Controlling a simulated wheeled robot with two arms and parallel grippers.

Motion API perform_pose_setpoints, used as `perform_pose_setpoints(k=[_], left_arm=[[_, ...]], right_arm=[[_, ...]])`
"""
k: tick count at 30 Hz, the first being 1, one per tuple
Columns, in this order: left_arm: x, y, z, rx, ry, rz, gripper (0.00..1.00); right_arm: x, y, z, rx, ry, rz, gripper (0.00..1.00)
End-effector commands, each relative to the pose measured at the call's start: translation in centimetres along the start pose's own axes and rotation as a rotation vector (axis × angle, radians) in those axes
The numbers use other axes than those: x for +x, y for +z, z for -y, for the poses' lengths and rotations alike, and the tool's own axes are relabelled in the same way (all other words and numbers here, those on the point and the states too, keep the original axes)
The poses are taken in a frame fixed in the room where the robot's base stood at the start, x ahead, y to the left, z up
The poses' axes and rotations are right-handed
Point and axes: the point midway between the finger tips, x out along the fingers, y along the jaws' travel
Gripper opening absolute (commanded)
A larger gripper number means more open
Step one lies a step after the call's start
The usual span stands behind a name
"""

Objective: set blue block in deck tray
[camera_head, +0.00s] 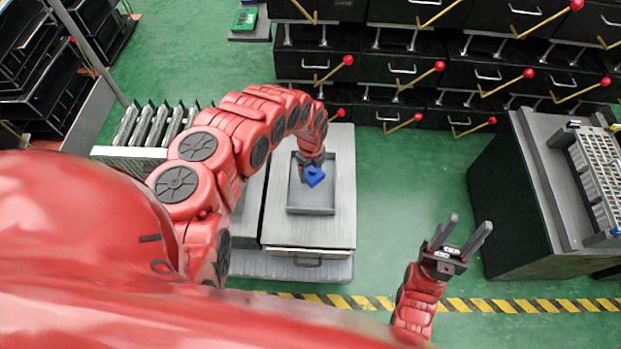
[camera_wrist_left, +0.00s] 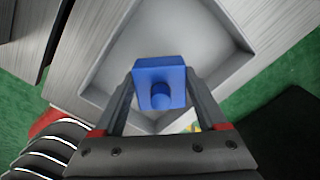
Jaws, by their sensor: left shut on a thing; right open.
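The blue block (camera_head: 314,177) is held over the grey deck tray (camera_head: 312,211), a shallow square recess on top of a grey cabinet. My left gripper (camera_head: 310,165) is shut on the block. In the left wrist view the blue block (camera_wrist_left: 160,84), with a round knob on it, sits between the two fingers, and the tray floor (camera_wrist_left: 165,35) shows behind it. I cannot tell how high above the tray floor the block is. My right gripper (camera_head: 462,237) is open and empty, over the green floor right of the cabinet.
The grey cabinet (camera_head: 340,160) has a drawer handle at its front. Black drawer units with red-knobbed levers (camera_head: 437,66) stand at the back. A dark cabinet (camera_head: 510,190) with a grey rack on top is at the right. A yellow-black stripe (camera_head: 540,305) crosses the floor.

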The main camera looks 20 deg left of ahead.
Motion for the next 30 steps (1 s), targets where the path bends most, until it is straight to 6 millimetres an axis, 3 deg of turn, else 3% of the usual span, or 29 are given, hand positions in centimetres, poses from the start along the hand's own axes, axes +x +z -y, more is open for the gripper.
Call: perform_pose_setpoints(k=[11,23,24,27,30], left_arm=[[3.7,0.1,-0.1,-0.002,0.003,0.001,0.01],[4.3,0.2,-0.1,-0.003,0.002,0.002,0.01],[4.2,0.1,-0.1,-0.003,0.002,0.002,0.80],[4.1,0.1,-0.1,-0.003,0.002,0.002,0.98],[4.1,0.1,-0.1,-0.003,0.003,0.002,1.00]], right_arm=[[-0.7,0.1,0.0,0.000,0.000,0.000,0.50],[-1.1,0.2,0.1,0.000,0.000,0.000,0.50],[-1.0,0.2,0.1,0.000,0.000,0.000,0.50],[-0.9,0.2,0.0,0.000,0.000,0.000,0.50],[-0.9,0.2,0.1,0.000,0.000,0.000,0.50]])
